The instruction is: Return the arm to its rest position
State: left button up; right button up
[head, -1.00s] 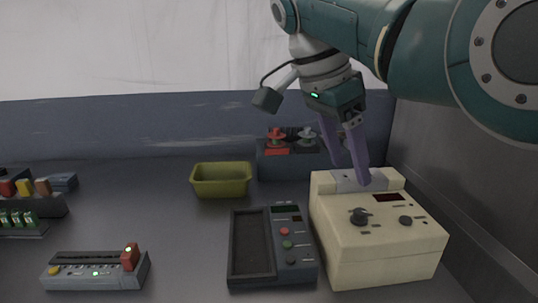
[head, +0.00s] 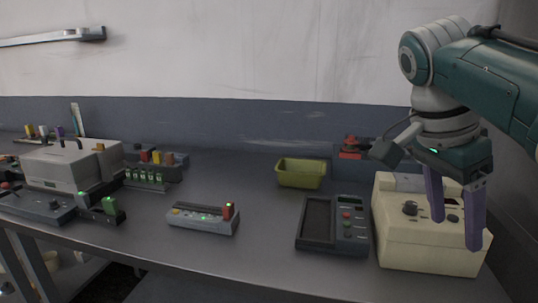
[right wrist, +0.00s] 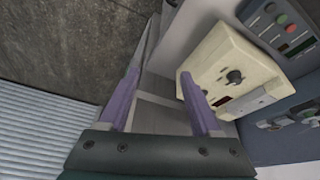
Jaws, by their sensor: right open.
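My right gripper (head: 456,232) hangs fingers down, with its two purple fingers apart and nothing between them. In the head view it overlaps the right part of a cream box (head: 400,245) with dark knobs. In the right wrist view the open fingers (right wrist: 158,76) point past the same cream box (right wrist: 238,60), which lies to the right of them. No contact shows there. My left gripper is in neither view.
Left of the cream box lie a dark device with a tray and buttons (head: 345,222), an olive bin (head: 301,181) and a grey unit with a red block (head: 203,219). Several devices crowd the bench's left end. A wall (head: 518,130) stands at the right.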

jog(key=s+a+f+n+t+y+p, duration=0.1)
jog(key=s+a+f+n+y, duration=0.1)
jog(key=s+f+n, duration=0.8)
jog(key=s+a+r+n+t+y+p, duration=0.15)
jog(key=s+n, duration=0.25)
jog(key=s, duration=0.4)
jog(key=s+a+r+n+t+y, duration=0.1)
jog(key=s+a+r+n, duration=0.1)
jog(key=s+n, duration=0.45)
pick_arm(q)
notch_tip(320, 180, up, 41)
jog(key=p, duration=3.7)
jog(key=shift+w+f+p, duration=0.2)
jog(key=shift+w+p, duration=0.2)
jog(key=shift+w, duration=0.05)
pick_arm(e)
notch_tip(320, 180, up, 38)
jog(key=s+m, duration=0.1)
jog(key=m, duration=0.1)
jog(key=shift+s, duration=0.15)
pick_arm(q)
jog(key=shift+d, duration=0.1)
pick_arm(e)
jog(key=shift+a, duration=0.1)
